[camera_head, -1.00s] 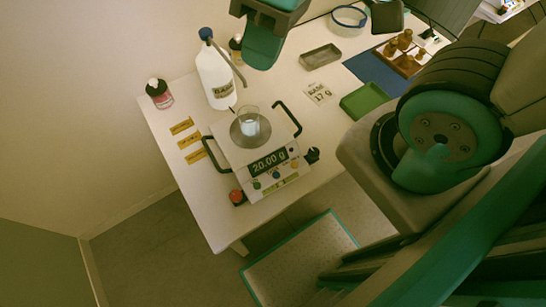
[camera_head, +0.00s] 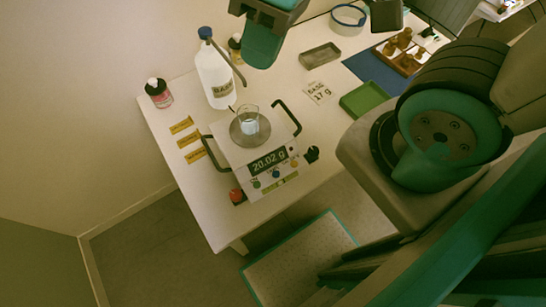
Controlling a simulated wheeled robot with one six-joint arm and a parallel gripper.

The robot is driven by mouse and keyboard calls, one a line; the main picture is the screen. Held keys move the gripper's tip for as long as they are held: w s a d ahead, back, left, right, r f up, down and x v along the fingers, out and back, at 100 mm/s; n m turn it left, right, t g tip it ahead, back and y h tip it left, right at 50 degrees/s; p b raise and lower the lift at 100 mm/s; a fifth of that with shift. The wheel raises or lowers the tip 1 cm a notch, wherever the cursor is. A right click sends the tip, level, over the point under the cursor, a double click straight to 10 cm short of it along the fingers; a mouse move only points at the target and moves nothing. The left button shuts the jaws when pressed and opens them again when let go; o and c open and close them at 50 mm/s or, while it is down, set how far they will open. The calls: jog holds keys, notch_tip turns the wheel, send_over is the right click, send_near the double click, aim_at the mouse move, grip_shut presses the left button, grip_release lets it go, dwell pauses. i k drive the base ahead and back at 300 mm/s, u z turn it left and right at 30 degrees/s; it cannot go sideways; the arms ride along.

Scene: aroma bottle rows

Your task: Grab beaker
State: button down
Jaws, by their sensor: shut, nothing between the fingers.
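A small clear glass beaker (camera_head: 250,121) with pale bluish liquid in it stands upright on the round pan of a white scale (camera_head: 231,150). The scale's display (camera_head: 269,161) reads 20.02 g. Part of my arm (camera_head: 264,38) shows at the top edge, above and behind the beaker and well apart from it. The fingers of my gripper are not visible, and nothing touches the beaker.
Black handles stand at the scale's left and right sides. A white wash bottle (camera_head: 214,80) with a bent spout stands behind the beaker. A dark bottle (camera_head: 158,93) stands left, a grey tray (camera_head: 320,56) and green tray (camera_head: 363,101) right. Yellow labels (camera_head: 190,141) lie left.

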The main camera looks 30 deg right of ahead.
aim_at(247, 114)
jog(key=u, duration=1.65)
jog(key=k, duration=1.05)
jog(key=z, duration=1.1)
jog(key=i, duration=0.5)
jog(key=u, duration=0.05)
